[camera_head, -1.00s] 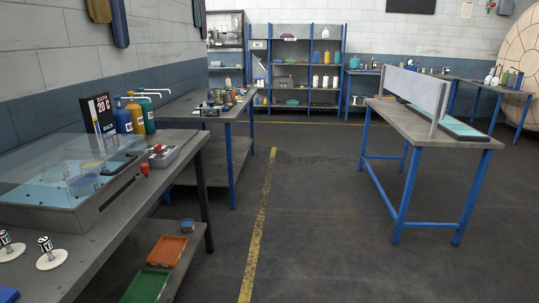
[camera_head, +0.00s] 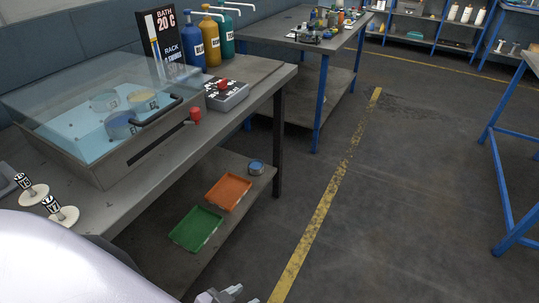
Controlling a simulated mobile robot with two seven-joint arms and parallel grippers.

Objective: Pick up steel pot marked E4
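Several round pots stand in the pale blue water bath under a clear lid at left. One is at the right (camera_head: 143,100), one at the back (camera_head: 103,101) and one in front (camera_head: 121,126). Their labels are too small to read, so I cannot tell which is E4. A small steel pot with a blue top (camera_head: 256,168) stands on the lower shelf; no mark is legible on it. My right gripper is out of view.
An orange tray (camera_head: 229,192) and a green tray (camera_head: 195,229) lie on the lower shelf. Two white-based labelled pieces stand at the bench's near end. A grey box with a red knob (camera_head: 226,95) sits beside the bath. The floor right of the bench is clear.

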